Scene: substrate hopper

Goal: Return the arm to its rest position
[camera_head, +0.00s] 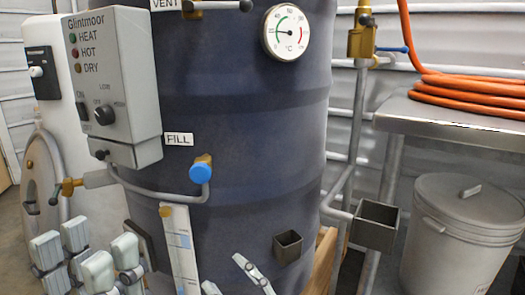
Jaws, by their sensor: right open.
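My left gripper (88,256) is at the lower left, in front of the white tank and the dark blue drum. Its pale, blocky finger parts point up. Its lower part is cut off by the bottom edge, and I cannot tell how far its jaws are parted. My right gripper (229,275) is at the bottom centre, in front of the drum (240,110). Its pale fingertips are apart, and I see nothing between them. Most of both arms is out of view.
A grey control box (121,75) and a pipe with a blue-capped valve (201,169) stick out from the drum. Small dark open boxes (287,247) and (376,224) stand right of my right gripper. A metal table (440,122) and lidded bin (462,235) are at right.

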